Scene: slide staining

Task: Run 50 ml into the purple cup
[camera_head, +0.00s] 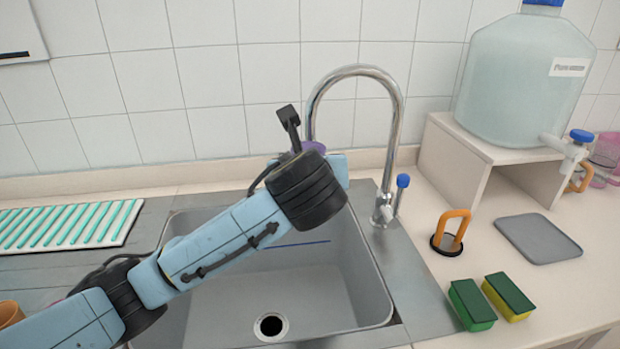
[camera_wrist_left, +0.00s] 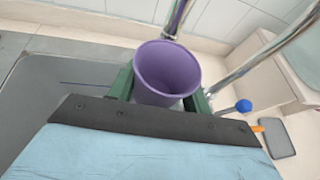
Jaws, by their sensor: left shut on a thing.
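The purple cup (camera_wrist_left: 168,68) is between the green fingers of my left gripper (camera_wrist_left: 160,92), which is shut on it. In the head view only a bit of the cup (camera_head: 315,147) shows behind my dark wrist, above the sink. The chrome tap (camera_head: 398,130) arches over, and its spout end comes down by the cup. The lower spout (camera_wrist_left: 178,15) shows just beyond the cup's rim in the wrist view. No water stream is visible, and I cannot tell a level in the cup. The tap's blue-tipped lever (camera_head: 402,183) stands upright beside its base. My right gripper is out of view.
The sink (camera_head: 300,305) lies below my left arm. At right are a large bottle (camera_head: 522,85) on a riser (camera_head: 470,160), an orange-handled item (camera_head: 450,232), a grey mat (camera_head: 538,238) and two sponges (camera_head: 470,305). A teal-striped rack (camera_head: 65,225) is at left.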

